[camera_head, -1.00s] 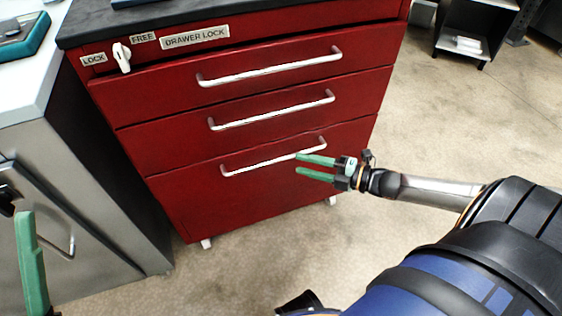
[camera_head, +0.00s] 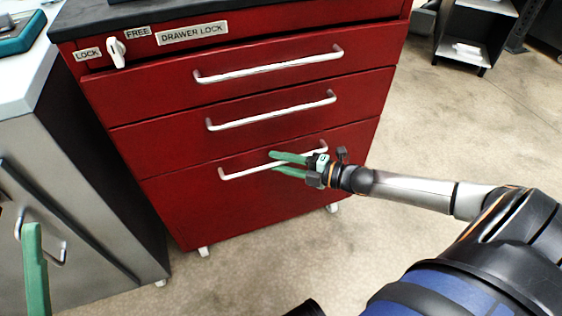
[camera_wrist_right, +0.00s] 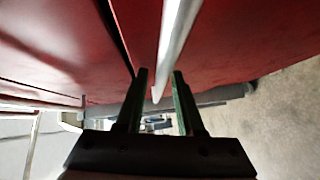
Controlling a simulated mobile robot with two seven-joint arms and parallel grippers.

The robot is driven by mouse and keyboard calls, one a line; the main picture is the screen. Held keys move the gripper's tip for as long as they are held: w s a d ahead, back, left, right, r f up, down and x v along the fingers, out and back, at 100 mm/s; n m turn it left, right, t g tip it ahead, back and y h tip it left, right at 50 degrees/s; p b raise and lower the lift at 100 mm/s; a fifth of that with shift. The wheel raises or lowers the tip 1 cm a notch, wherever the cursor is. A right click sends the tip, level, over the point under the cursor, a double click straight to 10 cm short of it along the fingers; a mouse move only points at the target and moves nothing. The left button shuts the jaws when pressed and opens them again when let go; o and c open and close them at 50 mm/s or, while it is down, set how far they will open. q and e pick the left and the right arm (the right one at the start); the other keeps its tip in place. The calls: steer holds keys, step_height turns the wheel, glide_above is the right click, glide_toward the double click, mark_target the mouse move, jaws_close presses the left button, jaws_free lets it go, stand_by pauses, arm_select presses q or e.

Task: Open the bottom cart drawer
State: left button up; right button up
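The red cart's bottom drawer (camera_head: 250,205) is shut, flush with the front, and has a white bar handle (camera_head: 235,172). My right gripper (camera_head: 273,161) is at this handle, with one green finger above the bar and one below it. In the right wrist view the handle (camera_wrist_right: 175,40) runs between the two spread fingertips (camera_wrist_right: 160,74). The fingers are apart and not closed on it. My left gripper (camera_head: 36,265) shows only as one green finger at the lower left edge, so its opening is hidden.
Two more red drawers (camera_head: 245,95) above are shut. A white lock knob (camera_head: 117,53) sits between LOCK and FREE labels. A grey cabinet (camera_head: 85,240) stands left of the cart. The floor (camera_head: 470,130) in front and right is clear up to a dark shelf (camera_head: 465,30).

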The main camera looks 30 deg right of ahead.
jaws_close()
stand_by(1.2)
